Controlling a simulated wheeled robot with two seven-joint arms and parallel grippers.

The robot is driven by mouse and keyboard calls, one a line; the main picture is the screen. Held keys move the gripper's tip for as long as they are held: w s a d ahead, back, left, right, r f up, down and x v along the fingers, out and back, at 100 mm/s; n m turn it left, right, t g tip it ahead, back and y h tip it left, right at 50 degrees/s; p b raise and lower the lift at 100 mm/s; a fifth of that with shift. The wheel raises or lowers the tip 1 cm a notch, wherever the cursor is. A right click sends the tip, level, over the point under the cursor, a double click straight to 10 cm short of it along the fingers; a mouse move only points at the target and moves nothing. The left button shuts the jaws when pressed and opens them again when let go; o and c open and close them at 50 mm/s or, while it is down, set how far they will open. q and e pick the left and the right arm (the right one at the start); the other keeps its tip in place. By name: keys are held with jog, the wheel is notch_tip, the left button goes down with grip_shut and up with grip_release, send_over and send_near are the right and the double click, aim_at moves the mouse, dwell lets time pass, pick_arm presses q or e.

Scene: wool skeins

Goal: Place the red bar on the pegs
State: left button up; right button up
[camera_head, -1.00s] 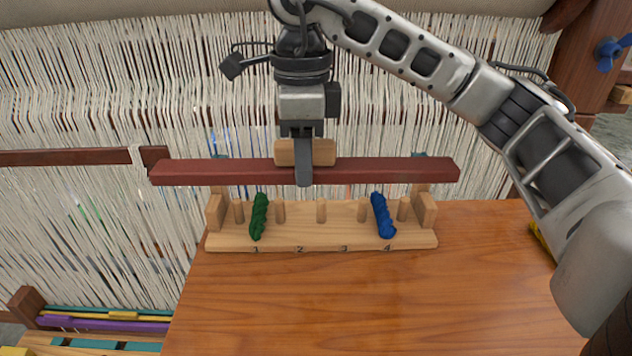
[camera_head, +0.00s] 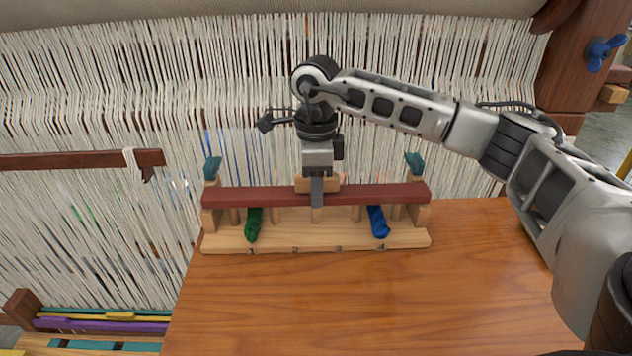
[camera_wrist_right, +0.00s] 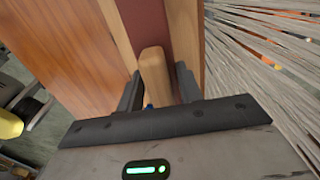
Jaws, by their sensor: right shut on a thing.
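The long red bar (camera_head: 270,196) lies level across the top of the wooden peg rack (camera_head: 310,241), over the row of pegs, between the rack's end posts. My right gripper (camera_head: 317,195) is shut on the bar's wooden handle block at its middle. The handle (camera_wrist_right: 153,72) shows between the two fingers in the right wrist view, with the red bar (camera_wrist_right: 145,22) beyond it. A green skein (camera_head: 254,226) and a blue skein (camera_head: 378,224) hang on the rack, their tops hidden by the bar. Whether the bar rests on the posts or just above them I cannot tell. My left gripper is not in view.
A loom with white warp threads (camera_head: 90,95) stands close behind the rack. Teal pieces (camera_head: 212,167) stick up behind both ends of the bar. The wooden table (camera_head: 360,300) is clear in front. Coloured sticks (camera_head: 100,325) lie at the lower left.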

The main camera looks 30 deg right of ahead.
jog(key=o, duration=1.2)
jog(key=shift+f, duration=0.1)
jog(key=shift+c, duration=0.2)
notch_tip(320, 180, up, 12)
jog(key=shift+r, duration=0.15)
